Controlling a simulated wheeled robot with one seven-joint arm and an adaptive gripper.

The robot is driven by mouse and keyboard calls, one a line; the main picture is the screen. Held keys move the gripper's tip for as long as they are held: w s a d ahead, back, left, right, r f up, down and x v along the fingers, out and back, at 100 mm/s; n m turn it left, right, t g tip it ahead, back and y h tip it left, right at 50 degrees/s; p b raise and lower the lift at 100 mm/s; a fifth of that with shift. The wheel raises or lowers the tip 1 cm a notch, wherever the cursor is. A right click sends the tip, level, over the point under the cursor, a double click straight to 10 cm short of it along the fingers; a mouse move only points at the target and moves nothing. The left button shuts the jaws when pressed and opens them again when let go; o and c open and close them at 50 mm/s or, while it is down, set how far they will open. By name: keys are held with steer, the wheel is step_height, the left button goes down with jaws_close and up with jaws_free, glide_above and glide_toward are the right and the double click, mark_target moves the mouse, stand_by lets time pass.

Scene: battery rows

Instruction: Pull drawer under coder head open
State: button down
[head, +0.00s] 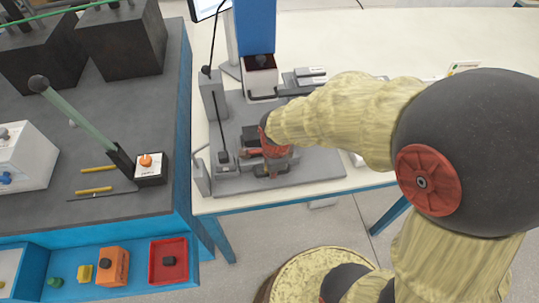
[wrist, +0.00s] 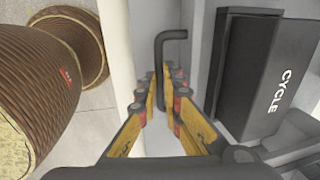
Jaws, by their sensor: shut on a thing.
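In the head view, a blue column (head: 255,28) carries a dark coder head (head: 260,63) over a grey base plate (head: 320,168) on the white table. My gripper (head: 272,168) is low at the front edge of this plate. In the wrist view, my gripper (wrist: 165,112) has its yellow fingers closed around a dark bent handle (wrist: 171,50). The handle rises between the fingers and bends right at its top. The drawer's own front is not clear in either view; my arm and gripper hide part of the station.
A dark box marked CYCLE (wrist: 265,75) stands close right of my fingers in the wrist view. A grey bench (head: 100,120) with a lever (head: 75,115) stands left. Blue front bins hold an orange block (head: 113,265) and a red tray (head: 155,272). Open floor lies in front.

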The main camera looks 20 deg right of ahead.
steer(key=s, duration=0.4)
steer(key=shift+s+a, duration=0.25)
steer(key=shift+a, duration=0.05)
steer(key=shift+f, duration=0.1)
steer(key=c, duration=2.4)
jaws_free()
steer(key=o, duration=0.4)
steer(key=shift+c, duration=0.2)
steer(key=shift+o, duration=0.6)
steer(key=shift+w, duration=0.1)
